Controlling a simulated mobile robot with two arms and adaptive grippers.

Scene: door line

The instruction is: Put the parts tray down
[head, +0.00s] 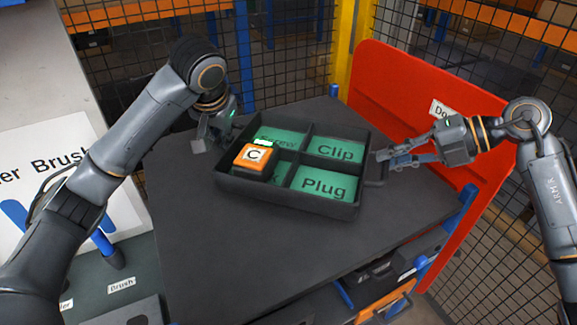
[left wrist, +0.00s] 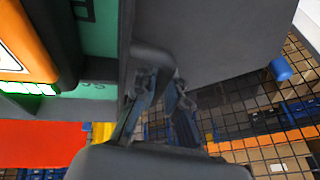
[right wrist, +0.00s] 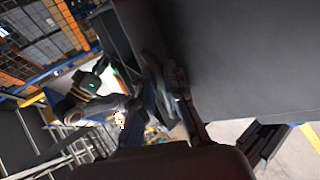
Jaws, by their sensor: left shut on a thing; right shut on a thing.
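The parts tray (head: 290,197) is a black box with green-floored compartments marked Screw, Clip and Plug; the front left label is mostly hidden. An orange block (head: 253,157) with a white C label sits in the left part of the tray. My left gripper (head: 218,138) is shut on the tray's left handle, which also shows between its fingers in the left wrist view (left wrist: 160,88). My right gripper (head: 384,163) is shut on the right handle (head: 376,172). The tray looks level over the dark tabletop (head: 215,245); I cannot tell whether it touches.
A red panel (head: 440,100) stands along the tabletop's right edge. Black mesh fencing (head: 300,50) and a yellow post (head: 349,45) are behind. A pale board with brush lettering (head: 45,150) is at left. The tabletop's front is clear.

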